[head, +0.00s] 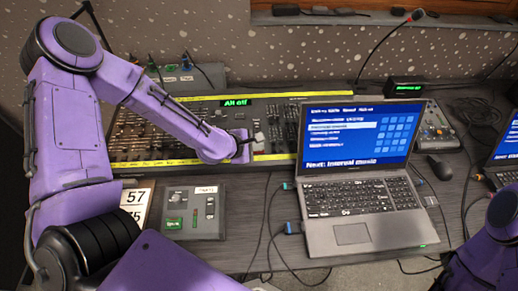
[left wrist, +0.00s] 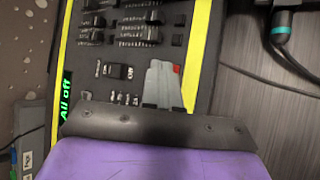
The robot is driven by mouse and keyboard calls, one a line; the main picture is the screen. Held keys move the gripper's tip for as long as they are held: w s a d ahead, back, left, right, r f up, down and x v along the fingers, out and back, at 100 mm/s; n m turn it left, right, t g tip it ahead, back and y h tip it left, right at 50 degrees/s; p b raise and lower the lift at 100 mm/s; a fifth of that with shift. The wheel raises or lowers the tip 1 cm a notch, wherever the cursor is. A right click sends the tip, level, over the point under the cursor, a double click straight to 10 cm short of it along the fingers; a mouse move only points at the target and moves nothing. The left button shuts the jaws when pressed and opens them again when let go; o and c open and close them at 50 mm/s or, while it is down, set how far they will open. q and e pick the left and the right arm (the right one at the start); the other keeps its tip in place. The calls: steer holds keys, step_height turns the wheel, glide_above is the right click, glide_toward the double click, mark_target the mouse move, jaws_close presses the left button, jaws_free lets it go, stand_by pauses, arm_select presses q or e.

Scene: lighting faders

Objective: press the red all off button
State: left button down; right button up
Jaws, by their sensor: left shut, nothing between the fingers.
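The red button (left wrist: 176,69) shows in the left wrist view as a small red patch on the lighting desk, beside the yellow strip. My left gripper (left wrist: 163,64) is shut and empty, its pale fingertips right beside the red patch. I cannot tell whether they touch it. A small display (head: 236,103) on the desk reads "All off" in green. My right gripper is out of view.
An open laptop (head: 352,232) stands right of the gripper on the grey table. A small grey control box (head: 208,225) and a number card (head: 136,203) lie in front of the desk. Cables (head: 270,225) run between box and laptop. A mouse (head: 443,167) lies farther right.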

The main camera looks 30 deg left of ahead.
arm_select(q)
steer(key=shift+r+p, duration=0.45)
step_height(320, 180, up, 6)
steer(key=p, duration=0.5)
steer(key=shift+s+d+p, duration=0.15)
steer(key=shift+s+p, duration=0.1)
steer(key=shift+p, duration=0.1)
steer(key=shift+f, duration=0.1)
